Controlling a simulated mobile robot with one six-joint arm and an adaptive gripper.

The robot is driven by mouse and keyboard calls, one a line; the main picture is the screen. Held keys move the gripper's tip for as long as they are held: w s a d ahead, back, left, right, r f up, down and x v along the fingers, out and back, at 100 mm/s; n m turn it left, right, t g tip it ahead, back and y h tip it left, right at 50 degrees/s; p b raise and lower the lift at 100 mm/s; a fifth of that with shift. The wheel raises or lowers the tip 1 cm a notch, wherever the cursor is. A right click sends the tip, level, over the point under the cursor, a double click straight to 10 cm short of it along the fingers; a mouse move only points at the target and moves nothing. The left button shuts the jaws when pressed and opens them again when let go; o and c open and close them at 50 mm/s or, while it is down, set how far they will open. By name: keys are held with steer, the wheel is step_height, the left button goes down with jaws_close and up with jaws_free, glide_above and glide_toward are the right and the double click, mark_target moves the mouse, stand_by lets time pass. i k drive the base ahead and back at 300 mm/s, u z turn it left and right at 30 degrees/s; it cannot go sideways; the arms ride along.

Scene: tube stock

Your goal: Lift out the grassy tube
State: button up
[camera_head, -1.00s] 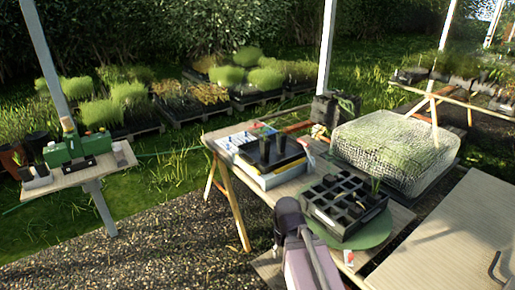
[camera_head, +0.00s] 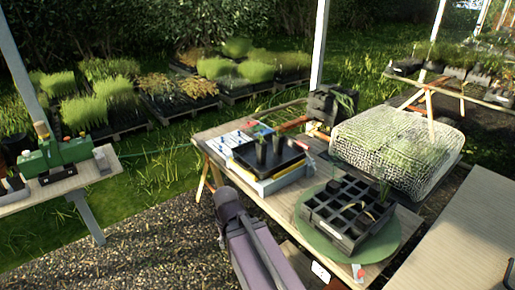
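A black multi-cell tray (camera_head: 328,227) sits on a round green disc (camera_head: 393,240) on the wooden table. A bent plant piece (camera_head: 371,213) shows in the cells near the right side. Most other cells look dark and empty. My arm's purple link reaches up from the bottom edge, left of the tray and apart from it. I cannot make out my gripper's fingers.
A mesh-covered block (camera_head: 395,150) lies at the back right. A dark planter with grass (camera_head: 330,107) stands behind the table. A bare board (camera_head: 470,235) is at right.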

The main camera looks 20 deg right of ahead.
mark_target(262, 146)
steer(key=z, duration=0.25)
steer(key=i, duration=0.9)
steer(key=z, duration=0.5)
